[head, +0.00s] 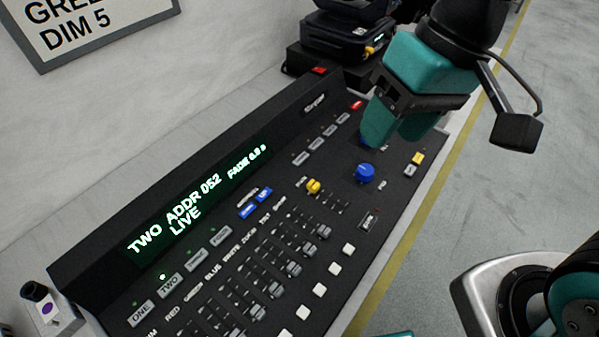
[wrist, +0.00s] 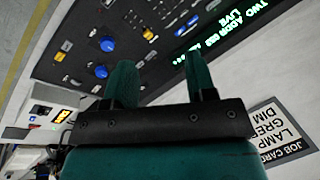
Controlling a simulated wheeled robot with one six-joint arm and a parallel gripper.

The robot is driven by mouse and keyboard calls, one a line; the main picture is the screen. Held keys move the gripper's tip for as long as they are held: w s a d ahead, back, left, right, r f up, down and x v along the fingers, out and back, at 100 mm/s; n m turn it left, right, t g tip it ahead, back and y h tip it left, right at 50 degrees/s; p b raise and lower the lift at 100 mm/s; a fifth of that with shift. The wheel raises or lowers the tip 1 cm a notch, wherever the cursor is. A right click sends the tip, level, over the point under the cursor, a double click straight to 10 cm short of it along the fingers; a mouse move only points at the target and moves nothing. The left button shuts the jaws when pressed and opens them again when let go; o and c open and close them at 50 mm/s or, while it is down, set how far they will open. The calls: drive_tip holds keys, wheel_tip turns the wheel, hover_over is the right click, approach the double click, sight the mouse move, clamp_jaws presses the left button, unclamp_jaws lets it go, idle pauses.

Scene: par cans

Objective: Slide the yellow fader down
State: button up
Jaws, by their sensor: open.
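The yellow fader (head: 314,186) is a small cap on the black lighting desk (head: 290,130). It sits at the upper end of a row of fader slots, left of a large blue knob (head: 365,172). In the wrist view the yellow fader (wrist: 148,34) shows beyond the fingers. My gripper (head: 400,128) is above the desk's far right part, up and right of the yellow fader and apart from it. Its teal fingers (wrist: 160,68) are open with nothing between them.
Several grey faders (head: 281,252) and white buttons (head: 334,268) line the front. The display (head: 196,201) reads "TWO ADDR 052 LIVE" and "FADE 0.0 s". Black lamp housings (head: 345,35) stand behind the desk.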

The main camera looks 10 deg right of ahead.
drive_tip(key=w+a+f+m+h+b, duration=0.1)
drive_tip(key=w+a+f+m+b, duration=0.2)
drive_tip(key=w+m, duration=0.35)
drive_tip(key=m+h, duration=0.2)
drive_tip(key=m, duration=0.4)
hover_over(314, 185)
wheel_tip(314, 185, down, 7)
wheel_tip(314, 185, down, 17)
drive_tip(key=shift+w+r, duration=0.1)
drive_tip(key=shift+w, duration=0.05)
clamp_jaws()
